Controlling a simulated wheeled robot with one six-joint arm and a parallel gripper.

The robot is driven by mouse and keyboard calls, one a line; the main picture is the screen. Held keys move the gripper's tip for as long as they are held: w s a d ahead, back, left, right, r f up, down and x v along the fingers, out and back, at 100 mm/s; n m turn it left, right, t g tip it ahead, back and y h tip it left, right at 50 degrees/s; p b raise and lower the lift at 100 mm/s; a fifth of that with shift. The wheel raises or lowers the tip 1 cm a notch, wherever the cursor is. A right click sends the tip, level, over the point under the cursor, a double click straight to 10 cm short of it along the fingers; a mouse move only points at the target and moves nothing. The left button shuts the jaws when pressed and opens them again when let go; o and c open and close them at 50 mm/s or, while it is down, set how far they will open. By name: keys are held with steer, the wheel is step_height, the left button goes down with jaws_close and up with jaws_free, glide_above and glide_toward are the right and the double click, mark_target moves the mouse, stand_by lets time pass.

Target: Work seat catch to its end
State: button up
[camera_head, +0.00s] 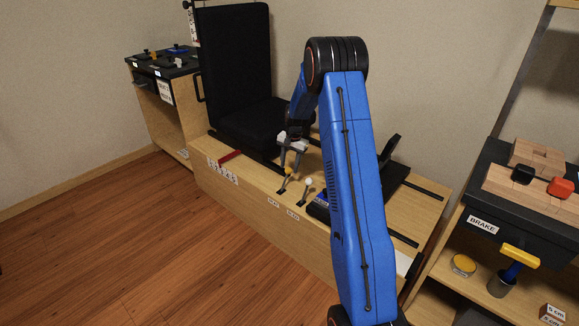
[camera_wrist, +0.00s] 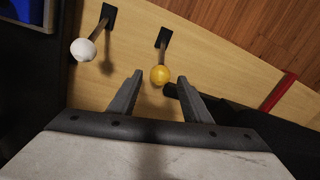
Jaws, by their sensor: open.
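Two small levers stand on the wooden seat base: one with a yellow knob (camera_head: 289,171) and one with a white knob (camera_head: 308,181). Their small labels are too blurred to read, so I cannot tell which is the seat catch. My gripper (camera_head: 292,164) is open and points down at the yellow knob. In the wrist view the yellow knob (camera_wrist: 160,75) appears between the tips of my open gripper (camera_wrist: 159,80); contact cannot be told. The white knob (camera_wrist: 83,50) is left of the fingers there. The black seat (camera_head: 240,75) stands behind on rails.
A red bar (camera_head: 230,156) juts out at the seat's front left. A blue item (camera_head: 322,198) lies right of the levers, partly behind my arm. The BRAKE panel (camera_head: 482,224) is at right, another black-topped cabinet (camera_head: 165,66) at back left. The wooden floor in front is clear.

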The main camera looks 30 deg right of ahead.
steer(key=shift+f, duration=0.25)
jaws_close()
steer(key=shift+a, duration=0.1)
steer(key=shift+s+a+r+t+h, duration=0.15)
steer(key=shift+s+a+r+h, duration=0.05)
steer(key=shift+a+h, duration=0.3)
steer(key=shift+s+a+r+t+h, duration=0.15)
steer(key=shift+s+a+t+h, duration=0.05)
steer(key=shift+a+h, duration=0.3)
steer(key=shift+s+a+r+t+h, duration=0.2)
steer(key=shift+a+h, duration=0.2)
steer(key=shift+a, duration=0.15)
steer(key=s+a+f, duration=0.2)
steer(key=s+a, duration=0.1)
steer(key=a, duration=0.6)
steer(key=shift+a, duration=0.25)
